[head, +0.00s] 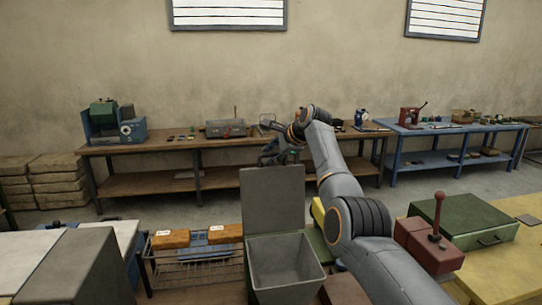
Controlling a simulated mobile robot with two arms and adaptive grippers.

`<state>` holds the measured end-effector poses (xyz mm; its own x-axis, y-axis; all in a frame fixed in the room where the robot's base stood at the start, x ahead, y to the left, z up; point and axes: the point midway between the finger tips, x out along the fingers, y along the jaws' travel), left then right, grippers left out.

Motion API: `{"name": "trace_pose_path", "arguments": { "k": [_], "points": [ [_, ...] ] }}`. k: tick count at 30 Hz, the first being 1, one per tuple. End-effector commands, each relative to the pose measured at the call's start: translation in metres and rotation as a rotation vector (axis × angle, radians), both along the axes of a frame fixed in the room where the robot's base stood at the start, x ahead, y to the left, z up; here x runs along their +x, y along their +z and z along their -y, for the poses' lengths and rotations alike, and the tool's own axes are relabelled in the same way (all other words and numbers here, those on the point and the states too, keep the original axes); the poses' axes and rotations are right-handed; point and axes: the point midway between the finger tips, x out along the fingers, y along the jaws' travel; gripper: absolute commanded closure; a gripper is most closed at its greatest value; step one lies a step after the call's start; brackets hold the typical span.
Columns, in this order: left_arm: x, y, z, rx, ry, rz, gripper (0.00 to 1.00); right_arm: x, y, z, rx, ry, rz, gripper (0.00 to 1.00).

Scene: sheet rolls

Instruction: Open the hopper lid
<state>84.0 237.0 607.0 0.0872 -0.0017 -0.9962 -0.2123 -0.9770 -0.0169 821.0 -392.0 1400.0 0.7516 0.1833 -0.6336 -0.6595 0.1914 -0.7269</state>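The grey hopper (286,268) stands at the bottom middle of the head view, its square mouth open and the inside walls showing. Its flat grey lid (272,200) stands upright at the back edge of the mouth. My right arm reaches in from the lower right, passing to the right of the lid. My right gripper (272,153) is just above the lid's top edge in the picture. It is small and dark against the bench, so I cannot tell whether its fingers are apart or touch the lid. My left gripper is not in view.
A wire basket (196,270) with orange-brown blocks stands left of the hopper. A red box with a lever (430,243) and a green case (462,222) lie on the right. A wooden bench (160,150) and a blue bench (440,130) line the back wall.

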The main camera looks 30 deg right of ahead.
Motion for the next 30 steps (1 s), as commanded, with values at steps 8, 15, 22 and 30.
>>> {"name": "trace_pose_path", "arguments": {
  "k": [8, 15, 22, 30],
  "points": [
    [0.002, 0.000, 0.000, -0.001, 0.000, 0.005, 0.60, -0.002, -0.001, 0.001, -0.001, 0.000, -0.004, 0.64],
    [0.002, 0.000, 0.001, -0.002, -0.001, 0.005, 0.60, -0.017, 0.013, 0.005, -0.002, -0.001, -0.001, 0.64],
    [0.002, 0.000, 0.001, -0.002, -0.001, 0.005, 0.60, -0.046, 0.038, 0.012, -0.002, -0.001, 0.002, 0.64],
    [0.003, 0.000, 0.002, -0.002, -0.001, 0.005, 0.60, -0.079, 0.067, 0.019, -0.001, -0.001, 0.001, 0.64]
  ]
}}
